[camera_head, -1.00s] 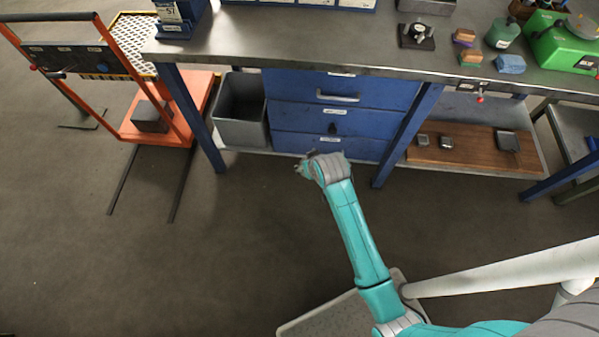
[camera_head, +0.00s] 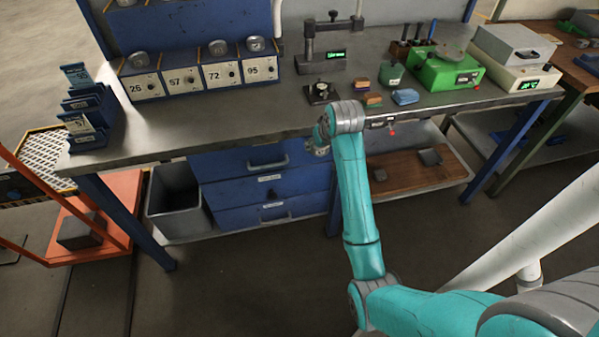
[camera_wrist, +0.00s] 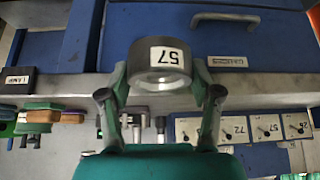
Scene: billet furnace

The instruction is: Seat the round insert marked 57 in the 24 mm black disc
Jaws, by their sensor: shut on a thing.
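The round insert marked 57 (camera_wrist: 160,82) is a grey metal cylinder with a white number label facing the wrist camera. My gripper (camera_wrist: 160,72) is shut on it, one green finger on each side. In the head view my gripper (camera_head: 322,132) is at the bench's front edge, mostly hidden by my wrist, and the insert cannot be made out there. A small black fixture (camera_head: 321,93) with a round part stands on the bench beyond my gripper. No 24 mm marking is legible, so I cannot tell which thing is the black disc.
Bins labelled 26, 57, 72 and 95 (camera_head: 182,80) stand at the back, round grey pieces on top except above 57. A press-like stand (camera_head: 330,62), coloured blocks (camera_head: 405,97) and a green device (camera_head: 445,70) are farther right. The bench's left-centre top (camera_head: 215,115) is clear.

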